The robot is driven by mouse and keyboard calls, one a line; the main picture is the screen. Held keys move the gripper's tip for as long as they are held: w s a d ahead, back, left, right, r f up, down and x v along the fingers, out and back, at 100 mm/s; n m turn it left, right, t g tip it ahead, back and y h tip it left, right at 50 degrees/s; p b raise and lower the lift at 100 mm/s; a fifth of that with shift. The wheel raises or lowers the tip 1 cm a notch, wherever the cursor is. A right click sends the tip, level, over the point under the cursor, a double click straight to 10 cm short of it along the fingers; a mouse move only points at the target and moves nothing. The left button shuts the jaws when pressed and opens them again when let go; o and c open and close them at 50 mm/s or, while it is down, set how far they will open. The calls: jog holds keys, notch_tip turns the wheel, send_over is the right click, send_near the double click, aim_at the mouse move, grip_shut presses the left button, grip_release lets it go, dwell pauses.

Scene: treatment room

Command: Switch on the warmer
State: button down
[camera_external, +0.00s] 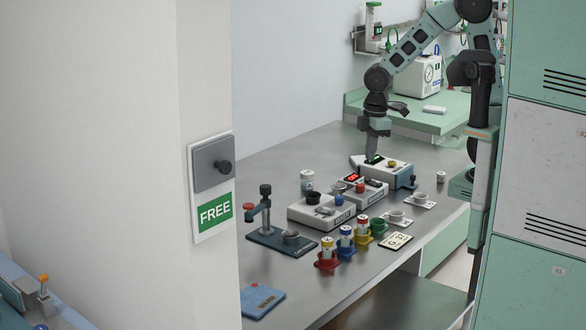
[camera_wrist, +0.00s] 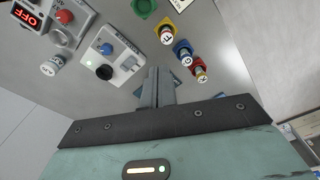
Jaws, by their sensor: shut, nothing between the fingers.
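I cannot tell for sure which unit is the warmer. The middle white unit (camera_external: 369,197) has a red lit display and a red knob. In the wrist view its display (camera_wrist: 33,15) reads OFF, beside the red knob (camera_wrist: 65,17). My gripper (camera_external: 372,157) is shut and empty. A blue pad (camera_external: 263,301) with lettering that seems to read WARM lies at the counter's front left.
A stand (camera_external: 276,238), coloured cups with vials (camera_external: 346,240), a green cup (camera_external: 378,228) and white cups (camera_external: 397,216) crowd the counter. Bare counter (camera_external: 285,170) lies at back left.

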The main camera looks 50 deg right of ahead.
jog(key=w+d+f+n, duration=0.2)
jog(key=w+d+n, duration=0.1)
jog(key=w+d, duration=0.7)
jog(key=n+t+b, duration=0.1)
jog(key=n+b, duration=0.1)
jog(key=n, duration=0.1)
send_over(368, 178)
jog(key=s, duration=0.3)
jog(key=shift+w+f+h, duration=0.25)
jog(key=shift+f+h, duration=0.05)
jog(key=shift+f, duration=0.85)
jog(key=shift+a+f, duration=0.1)
jog(key=f, duration=0.4)
jog(key=w+f+p, duration=0.1)
jog(key=f, duration=0.4)
jog(key=w+f, duration=0.1)
jog(key=f, duration=0.3)
jog(key=shift+f, duration=0.35)
jog(key=shift+p, duration=0.3)
